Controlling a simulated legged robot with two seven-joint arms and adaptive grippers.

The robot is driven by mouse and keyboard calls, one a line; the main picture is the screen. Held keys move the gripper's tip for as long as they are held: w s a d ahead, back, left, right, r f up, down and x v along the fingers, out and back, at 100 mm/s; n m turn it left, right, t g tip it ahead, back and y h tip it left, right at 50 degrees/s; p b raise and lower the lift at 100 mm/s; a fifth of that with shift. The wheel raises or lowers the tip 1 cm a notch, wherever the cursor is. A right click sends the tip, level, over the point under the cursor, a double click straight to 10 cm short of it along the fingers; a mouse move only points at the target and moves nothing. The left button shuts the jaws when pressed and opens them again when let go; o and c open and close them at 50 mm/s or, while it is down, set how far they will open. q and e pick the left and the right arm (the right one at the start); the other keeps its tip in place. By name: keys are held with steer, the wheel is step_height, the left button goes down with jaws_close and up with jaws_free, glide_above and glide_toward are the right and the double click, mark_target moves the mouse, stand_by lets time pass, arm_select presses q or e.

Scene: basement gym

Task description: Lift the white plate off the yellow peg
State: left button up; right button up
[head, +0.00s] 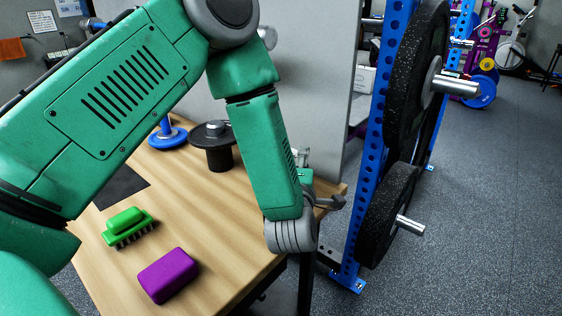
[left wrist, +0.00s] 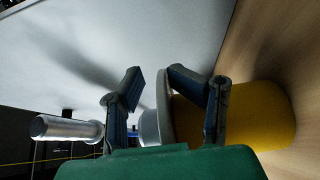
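In the left wrist view, the yellow peg (left wrist: 262,115) is a thick upright cylinder, seen sideways, with its base by the wooden table. The white plate (left wrist: 150,127) is a pale disc at the peg's upper end, partly hidden by my fingers. My left gripper (left wrist: 155,80) is open, with one finger beyond the plate and the other in front of the peg. Whether either finger touches the plate I cannot tell. In the head view my left gripper (head: 325,198) is at the table's right end, mostly behind my wrist. The yellow peg is hidden there. My right gripper is out of view.
On the table (head: 225,250) are a green brush (head: 126,226), a purple block (head: 168,276), a black peg stand (head: 215,150) and a blue disc with a post (head: 168,137). A blue rack (head: 375,130) with black weight plates (head: 412,75) stands close to the right. A grey wall panel is behind.

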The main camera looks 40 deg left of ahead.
arm_select(q)
steer(key=shift+d, duration=0.2)
steer(key=shift+s+a, duration=0.15)
steer(key=shift+a+f, duration=0.1)
steer(key=shift+a, duration=0.2)
steer(key=c, duration=0.7)
steer(key=shift+a+f, duration=0.1)
steer(key=shift+a, duration=0.3)
jaws_close()
steer(key=shift+d, duration=0.4)
step_height(320, 180, up, 10)
steer(key=shift+r+p, duration=0.1)
steer(key=shift+p, duration=0.2)
